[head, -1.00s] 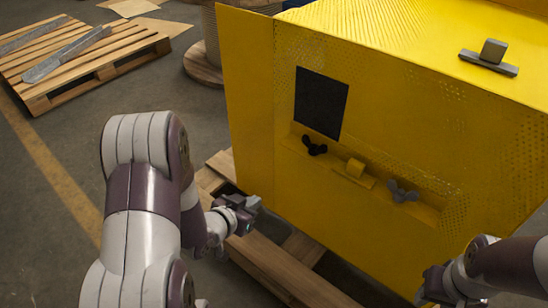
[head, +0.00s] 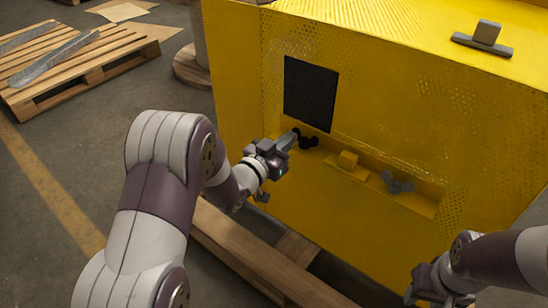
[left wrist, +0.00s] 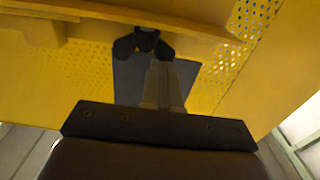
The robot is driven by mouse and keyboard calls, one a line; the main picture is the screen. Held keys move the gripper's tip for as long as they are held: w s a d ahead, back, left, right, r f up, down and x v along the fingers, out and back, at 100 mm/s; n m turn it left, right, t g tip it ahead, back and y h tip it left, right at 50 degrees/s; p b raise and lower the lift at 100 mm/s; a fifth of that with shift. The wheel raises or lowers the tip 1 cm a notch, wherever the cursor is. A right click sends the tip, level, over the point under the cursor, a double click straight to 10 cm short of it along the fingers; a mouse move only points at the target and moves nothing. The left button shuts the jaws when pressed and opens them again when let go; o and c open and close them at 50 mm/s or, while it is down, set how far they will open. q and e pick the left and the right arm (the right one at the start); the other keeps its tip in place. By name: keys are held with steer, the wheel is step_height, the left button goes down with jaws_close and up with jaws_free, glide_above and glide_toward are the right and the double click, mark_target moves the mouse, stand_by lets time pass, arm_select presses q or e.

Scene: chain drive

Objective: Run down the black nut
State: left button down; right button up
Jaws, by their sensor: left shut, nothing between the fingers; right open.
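The black nut (head: 308,139) is a dark wing-shaped nut at the left end of the ledge on the yellow housing, just below the black square. It also shows at the top middle of the left wrist view (left wrist: 143,43). My left gripper (head: 295,134) is shut and empty, its fingertips at the left side of the black nut. In the left wrist view the fingers point at the nut and overlap its lower part; I cannot tell whether they touch it. My right gripper (head: 412,293) is open, low at the right, away from the nut.
The yellow housing (head: 400,120) carries a yellow block (head: 348,160) and a grey wing nut (head: 397,183) right of the black nut. A grey handle (head: 483,40) is on its top. A wooden pallet (head: 90,65) lies at the far left. Wooden beams (head: 250,250) lie below the housing.

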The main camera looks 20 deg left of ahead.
arm_select(q)
steer(key=shift+w+d, duration=0.15)
steer(key=shift+w, duration=0.4)
arm_select(e)
steer(key=shift+f, duration=0.25)
